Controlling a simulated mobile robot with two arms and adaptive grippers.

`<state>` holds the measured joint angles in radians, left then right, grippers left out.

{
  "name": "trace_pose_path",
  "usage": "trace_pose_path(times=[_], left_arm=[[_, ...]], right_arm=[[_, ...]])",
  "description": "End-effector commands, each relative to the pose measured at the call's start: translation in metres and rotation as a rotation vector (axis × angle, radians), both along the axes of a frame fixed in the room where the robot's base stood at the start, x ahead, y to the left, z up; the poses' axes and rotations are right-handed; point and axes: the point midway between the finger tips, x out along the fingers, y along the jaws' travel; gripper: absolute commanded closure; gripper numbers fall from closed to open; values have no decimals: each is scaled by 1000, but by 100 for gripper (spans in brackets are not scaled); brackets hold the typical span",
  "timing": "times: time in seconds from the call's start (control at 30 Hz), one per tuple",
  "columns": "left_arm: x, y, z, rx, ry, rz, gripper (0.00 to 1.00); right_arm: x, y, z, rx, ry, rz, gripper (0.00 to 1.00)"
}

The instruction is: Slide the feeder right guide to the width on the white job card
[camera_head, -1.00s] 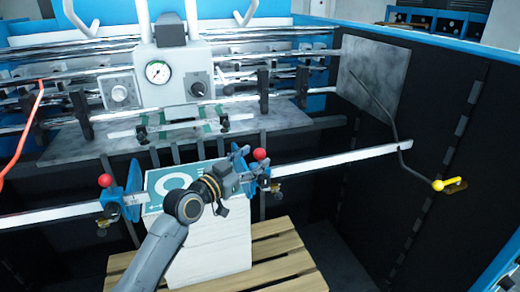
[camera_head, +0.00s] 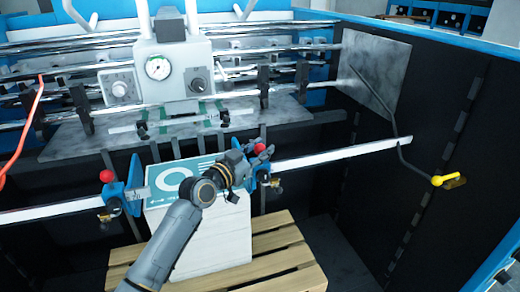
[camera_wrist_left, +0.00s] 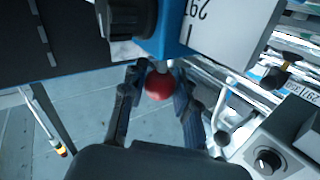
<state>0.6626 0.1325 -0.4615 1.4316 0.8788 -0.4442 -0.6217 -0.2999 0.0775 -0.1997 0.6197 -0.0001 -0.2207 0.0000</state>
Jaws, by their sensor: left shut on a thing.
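My left gripper (camera_head: 262,151) is shut on the red ball knob of the right guide; the knob (camera_wrist_left: 158,85) shows between its fingers in the left wrist view (camera_wrist_left: 157,92). The wrist view shows large digits on a white scale (camera_wrist_left: 235,32) beside the blue guide body (camera_wrist_left: 168,28). The left guide (camera_head: 134,184) has its own red knob (camera_head: 106,176). I cannot make out a white job card. My right gripper is not in view.
A white paper stack (camera_head: 208,240) with a teal-and-white top sheet (camera_head: 172,180) stands on a wooden pallet (camera_head: 285,250) below the guides. A grey control box with a gauge (camera_head: 158,69) is behind. A yellow-handled lever (camera_head: 447,180) hangs at the right.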

Motion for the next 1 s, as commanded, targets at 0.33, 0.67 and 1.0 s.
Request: trace_pose_path(times=[0.33, 0.67, 1.0], left_arm=[[6, -19, -1, 0, -2, -1, 100], [6, -19, 0, 0, 0, -1, 53], [6, -18, 0, 0, 0, 0, 47]], right_arm=[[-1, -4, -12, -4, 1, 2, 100], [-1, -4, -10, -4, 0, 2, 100], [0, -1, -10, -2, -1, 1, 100]])
